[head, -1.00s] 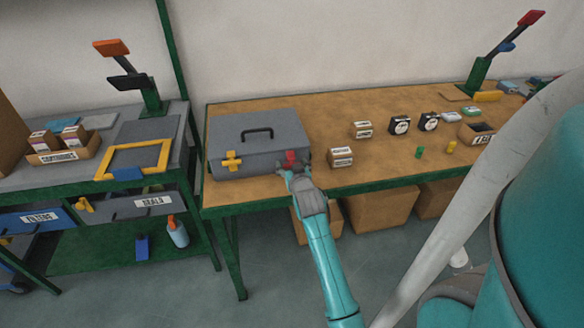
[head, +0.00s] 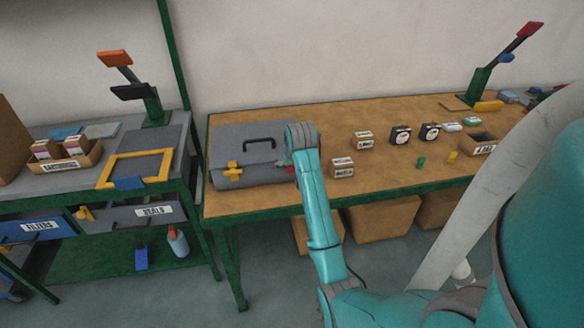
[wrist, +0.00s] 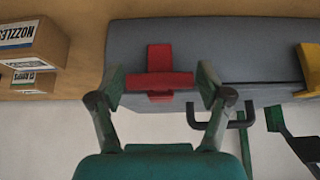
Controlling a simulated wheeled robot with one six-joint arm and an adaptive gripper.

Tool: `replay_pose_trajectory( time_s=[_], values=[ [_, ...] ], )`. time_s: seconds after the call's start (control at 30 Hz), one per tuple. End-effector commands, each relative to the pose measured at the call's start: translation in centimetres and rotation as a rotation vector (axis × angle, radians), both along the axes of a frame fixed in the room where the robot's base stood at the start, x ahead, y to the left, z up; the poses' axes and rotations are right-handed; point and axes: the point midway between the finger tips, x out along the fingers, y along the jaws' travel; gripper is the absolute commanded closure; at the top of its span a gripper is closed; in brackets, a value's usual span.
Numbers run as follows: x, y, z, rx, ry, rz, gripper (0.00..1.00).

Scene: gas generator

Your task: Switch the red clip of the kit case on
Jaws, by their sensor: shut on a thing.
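The grey kit case (head: 228,150) with a black handle (head: 259,143) sits on the wooden bench, lid down. Its yellow clip (head: 232,176) is on the left of the front face. The red clip is mostly hidden behind my arm in the head view. In the wrist view the red clip (wrist: 158,80) is a cross shape against the front of the case (wrist: 245,50), across the lid seam. My gripper (wrist: 161,73) has one finger at each end of the clip's crossbar and is shut on it. The yellow clip also shows in the wrist view (wrist: 311,66).
Small labelled boxes (head: 342,167) stand just right of the case, and the nozzles box (wrist: 35,42) shows in the wrist view. Black gauges (head: 400,135) and green and yellow pieces are further right. A grey side bench with a yellow frame (head: 135,168) is left.

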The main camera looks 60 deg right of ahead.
Motion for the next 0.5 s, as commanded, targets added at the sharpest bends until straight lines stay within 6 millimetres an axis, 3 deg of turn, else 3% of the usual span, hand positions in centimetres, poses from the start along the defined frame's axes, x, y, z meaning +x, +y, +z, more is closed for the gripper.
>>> replay_pose_trajectory(
  time_s=[0.5],
  values=[
    [0.19,-0.18,0.04,0.048,0.04,0.001,0.57]
  ],
)
